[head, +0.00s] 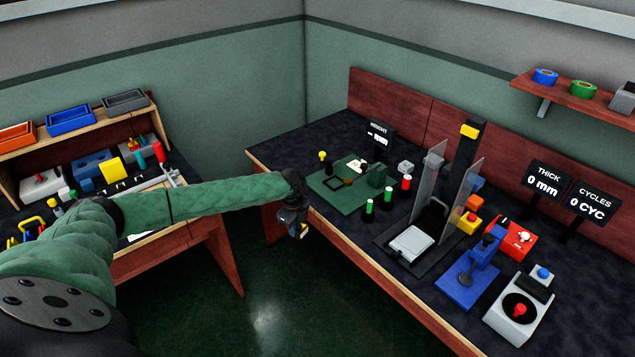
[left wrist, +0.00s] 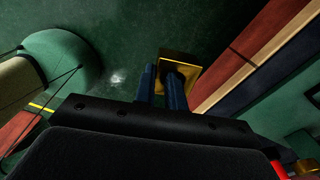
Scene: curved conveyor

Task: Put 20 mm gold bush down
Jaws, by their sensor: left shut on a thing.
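The gold bush (left wrist: 184,58) shows in the left wrist view as a square-looking gold piece at the fingertips. My left gripper (left wrist: 162,78) is shut on it with two dark blue fingers. In the head view my left gripper (head: 300,229) hangs off the front edge of the right bench, over the green floor, with a small gold patch of the bush (head: 305,230) showing at its tip. The bush's far side is hidden by the fingers. My right gripper is in neither view.
The right bench (head: 340,232) holds a green fixture plate (head: 325,184), red and green capped posts, a press with clear guards (head: 455,195), a blue hand press (head: 470,279) and a grey button box (head: 519,306). The left bench (head: 160,262) holds bins and small parts. Open floor lies between.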

